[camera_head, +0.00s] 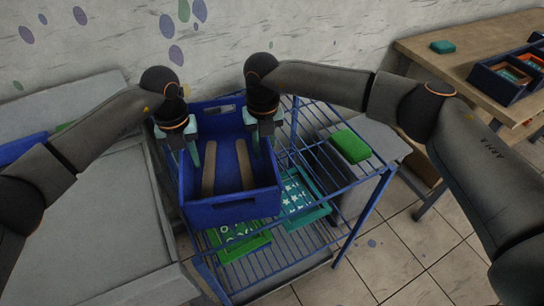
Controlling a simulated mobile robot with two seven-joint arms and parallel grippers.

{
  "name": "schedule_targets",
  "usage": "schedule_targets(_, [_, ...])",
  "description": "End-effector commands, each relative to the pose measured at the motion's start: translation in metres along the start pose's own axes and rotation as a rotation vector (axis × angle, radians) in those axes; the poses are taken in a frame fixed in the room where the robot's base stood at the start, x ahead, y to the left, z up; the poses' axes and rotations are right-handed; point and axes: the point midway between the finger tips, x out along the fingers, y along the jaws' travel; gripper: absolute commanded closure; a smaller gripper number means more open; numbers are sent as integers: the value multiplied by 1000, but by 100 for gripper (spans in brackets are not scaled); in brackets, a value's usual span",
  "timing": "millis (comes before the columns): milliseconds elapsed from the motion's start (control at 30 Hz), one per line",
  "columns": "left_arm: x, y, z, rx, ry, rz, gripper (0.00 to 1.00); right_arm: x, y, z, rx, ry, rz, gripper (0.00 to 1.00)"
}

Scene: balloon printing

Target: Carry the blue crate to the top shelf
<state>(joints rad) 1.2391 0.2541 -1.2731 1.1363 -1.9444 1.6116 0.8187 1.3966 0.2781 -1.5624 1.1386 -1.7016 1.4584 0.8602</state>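The blue crate (232,210) is upright at the left part of the blue wire rack, at about the height of its top shelf (335,185). I cannot tell whether it rests there or hangs just above. Two long brown pieces (208,168) lie in it. My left gripper (184,156) points down at the crate's left side wall. My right gripper (266,142) points down at its right side wall. Both grippers are at the walls, but their grip is too small and partly hidden to judge.
A green box (350,146) sits at the right of the top shelf. A teal patterned tray (300,197) and a green patterned tray (238,241) lie lower down. A grey table (110,215) stands at left. A wooden table (470,62) holds dark bins (505,78) at right.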

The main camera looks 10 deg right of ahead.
Motion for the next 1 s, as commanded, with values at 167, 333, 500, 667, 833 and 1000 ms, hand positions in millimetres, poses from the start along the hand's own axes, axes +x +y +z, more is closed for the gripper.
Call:
schedule_targets(167, [-1, 2, 0, -2, 0, 3, 58, -1, -2, 1, 2, 0, -3, 58])
schedule_targets(333, [0, 3, 1, -4, 0, 6, 58, 0, -3, 1, 5, 0, -6, 58])
schedule_targets(500, [-9, 4, 2, -5, -2, 6, 58, 0, -4, 1, 6, 0, -8, 58])
schedule_targets(667, [-37, 3, 2, -4, -6, 5, 58, 0, -5, 1, 6, 0, -8, 58])
schedule_targets(833, [-75, 2, 2, -3, -5, 5, 58, 0, -5, 1, 7, 0, -9, 58])
schedule_targets(1000, [-104, 2, 1, -4, -3, 5, 58, 0, -5, 1, 7, 0, -9, 58])
